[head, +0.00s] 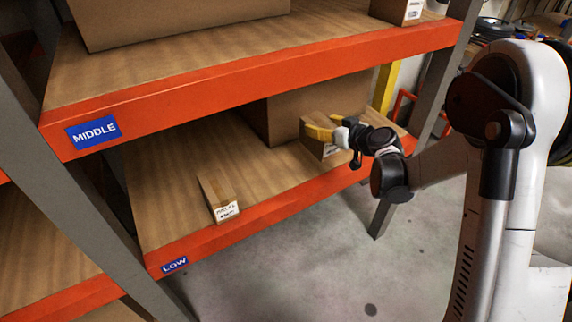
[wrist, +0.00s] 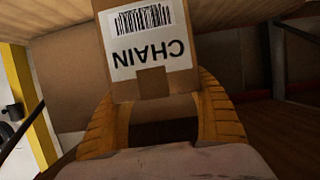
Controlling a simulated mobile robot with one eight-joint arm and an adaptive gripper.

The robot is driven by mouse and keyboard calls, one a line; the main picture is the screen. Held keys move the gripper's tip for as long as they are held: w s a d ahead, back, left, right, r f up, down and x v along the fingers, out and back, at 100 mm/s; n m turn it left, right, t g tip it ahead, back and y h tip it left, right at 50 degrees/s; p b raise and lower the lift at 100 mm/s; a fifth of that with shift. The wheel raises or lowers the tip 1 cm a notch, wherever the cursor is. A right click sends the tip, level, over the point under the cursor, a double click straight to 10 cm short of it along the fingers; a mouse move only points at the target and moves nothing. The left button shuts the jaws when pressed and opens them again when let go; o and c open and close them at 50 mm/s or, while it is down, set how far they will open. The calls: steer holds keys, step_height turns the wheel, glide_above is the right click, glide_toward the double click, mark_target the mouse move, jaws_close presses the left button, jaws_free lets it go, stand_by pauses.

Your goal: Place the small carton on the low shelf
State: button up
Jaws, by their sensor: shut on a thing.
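My gripper (head: 318,130), with yellow fingers, reaches in over the right part of the low shelf (head: 165,170). In the wrist view my gripper (wrist: 162,108) is shut on a small brown carton (wrist: 104,52) with a white CHAIN label and barcode. In the head view the carton (head: 318,150) shows beside the fingers, partly hidden by them and the wrist. It is close to the shelf boards; I cannot tell whether it touches them. The low shelf has an orange front beam with a blue LOW sign (head: 174,264).
Another narrow labelled carton (head: 217,192) lies on the low shelf to the left. A large carton (head: 290,115) stands behind my gripper. The middle shelf (head: 250,75) is overhead, bearing more cartons. Grey uprights (head: 75,170) stand at the sides. Bare boards lie between the narrow carton and my gripper.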

steer(key=shift+s+a+f+b, duration=0.2)
steer(key=shift+a+f+b, duration=3.05)
steer(key=shift+a+f, duration=2.3)
steer(key=shift+r, duration=0.1)
steer(key=o, duration=1.4)
